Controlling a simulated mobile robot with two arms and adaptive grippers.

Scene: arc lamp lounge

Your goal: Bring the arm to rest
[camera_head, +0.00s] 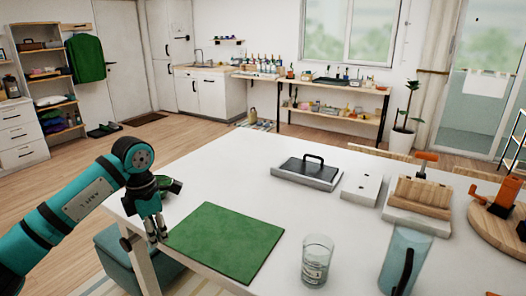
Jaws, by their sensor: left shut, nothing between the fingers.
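My left arm (75,208) is teal and black and reaches in from the left. My left gripper (155,236) points down at the left edge of the white table, just left of the green mat. Its fingers are together and hold nothing. Whether the fingertips touch the table is hard to tell. A small dark green object (171,185) sits behind the gripper and is partly hidden by it. My right gripper does not show.
The white table (240,183) bears a green mat (224,241), a clear glass (316,262), a blue pitcher (404,262), a tray with a black handle (307,173) and a wooden block (420,195). A teal seat (118,262) stands below the left edge. Wooden floor lies open beyond.

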